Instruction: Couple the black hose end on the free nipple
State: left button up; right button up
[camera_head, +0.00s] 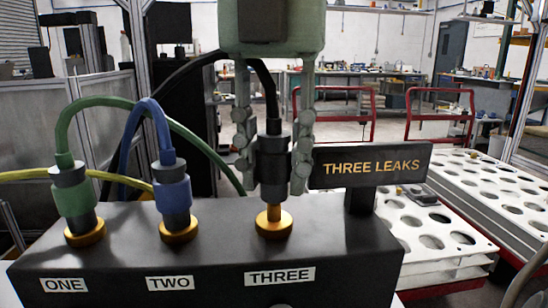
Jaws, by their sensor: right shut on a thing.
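The black manifold block (200,240) has three brass fittings, labelled ONE, TWO and THREE. My right gripper (272,182) comes down from above and is shut on the black hose end (273,150), one finger on each side. The hose end is upright, in line over the brass nipple (274,219) at THREE. Some brass stem shows below it; I cannot tell whether the nipple's tip is inside. The green hose end (72,190) sits low on ONE and the blue hose end (173,190) sits low on TWO. My left gripper is not in view.
A sign reading THREE LEAKS (370,166) stands close to the right finger. The green hose (110,102) and blue hose (140,108) arch up at the left. A yellow hose (40,174) passes behind. White perforated racks (480,232) stand to the right.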

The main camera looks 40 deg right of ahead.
aim_at(274, 140)
jog(key=shift+f+b, duration=1.05)
jog(key=shift+f, duration=0.3)
jog(key=o, duration=1.2)
jog(key=shift+r, duration=0.1)
jog(key=shift+c, duration=0.2)
notch_tip(274, 140, up, 12)
